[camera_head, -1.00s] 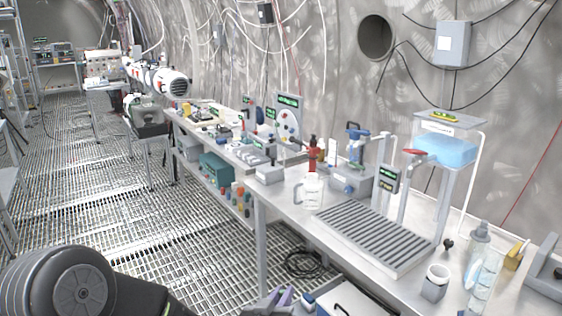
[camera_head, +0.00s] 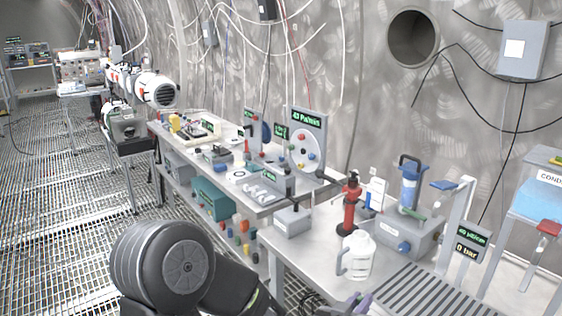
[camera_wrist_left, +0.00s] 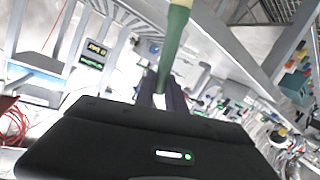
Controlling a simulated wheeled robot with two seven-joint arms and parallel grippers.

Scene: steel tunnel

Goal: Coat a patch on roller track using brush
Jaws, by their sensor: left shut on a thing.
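In the left wrist view the left gripper (camera_wrist_left: 162,97) is shut on a green handle (camera_wrist_left: 170,50) with a cream end, which looks like the brush. Its bristles cannot be made out. A grey ridged bed (camera_head: 432,292) lies on the bench at the lower right; I cannot tell whether this is the roller track, and no patch stands out. My right gripper is not in view.
A white jug (camera_head: 357,256), a red bottle (camera_head: 350,207) and a grey pump unit (camera_head: 405,235) stand by the ridged bed. A grey box (camera_head: 292,220) sits at the bench's left end. The grated floor (camera_head: 60,220) on the left is clear.

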